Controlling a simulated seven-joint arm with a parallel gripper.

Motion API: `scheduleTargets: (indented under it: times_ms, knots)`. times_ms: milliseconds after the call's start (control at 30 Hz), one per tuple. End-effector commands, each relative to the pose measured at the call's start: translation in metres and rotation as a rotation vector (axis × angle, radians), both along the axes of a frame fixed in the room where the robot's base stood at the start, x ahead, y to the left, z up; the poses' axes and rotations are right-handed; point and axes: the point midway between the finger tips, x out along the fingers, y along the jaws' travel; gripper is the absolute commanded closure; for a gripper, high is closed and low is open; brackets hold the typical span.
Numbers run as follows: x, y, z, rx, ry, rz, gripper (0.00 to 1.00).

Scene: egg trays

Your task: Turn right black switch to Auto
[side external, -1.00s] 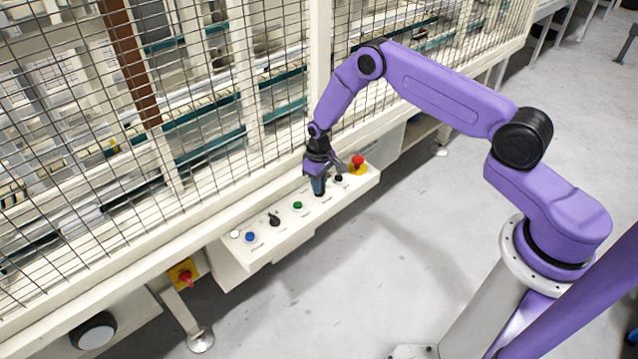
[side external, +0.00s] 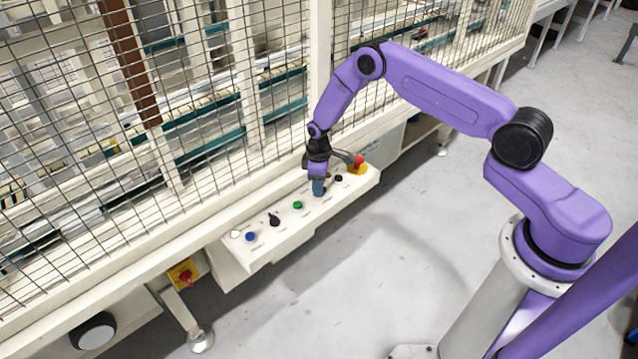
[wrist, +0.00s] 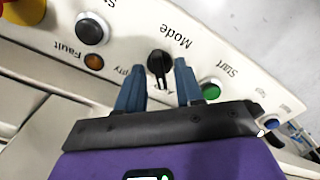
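The right black switch (wrist: 160,65) is a round knob with a bar handle, marked "Mode", on the cream control panel (wrist: 225,45). In the wrist view its handle points down the picture, between the lettering "pty" on the left and a partly hidden label beginning "A" on the right. My gripper (wrist: 159,75) is open. Its two blue fingers stand on either side of the handle, with a visible gap at each side. In the side view my gripper (side external: 319,189) points down at the panel and hides this switch. Another black switch (side external: 274,219) stands further left.
A green button (side external: 298,205) and a blue button (side external: 250,237) are on the panel left of my gripper. A dark button (side external: 339,178) and a red emergency stop (side external: 359,160) are close on its right. A mesh fence (side external: 210,110) rises behind.

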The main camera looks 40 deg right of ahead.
Motion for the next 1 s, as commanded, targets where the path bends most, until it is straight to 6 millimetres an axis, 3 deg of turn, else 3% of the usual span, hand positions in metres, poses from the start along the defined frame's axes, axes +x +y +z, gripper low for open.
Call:
scheduleTargets:
  times_ms: [167, 633, 1000]
  knots:
    - [0.000, 0.000, 0.003, 0.000, 0.000, -0.001, 0.64]
    - [0.000, 0.000, 0.047, 0.000, 0.000, -0.002, 0.64]
    - [0.000, 0.000, 0.051, -0.001, 0.001, -0.002, 0.64]
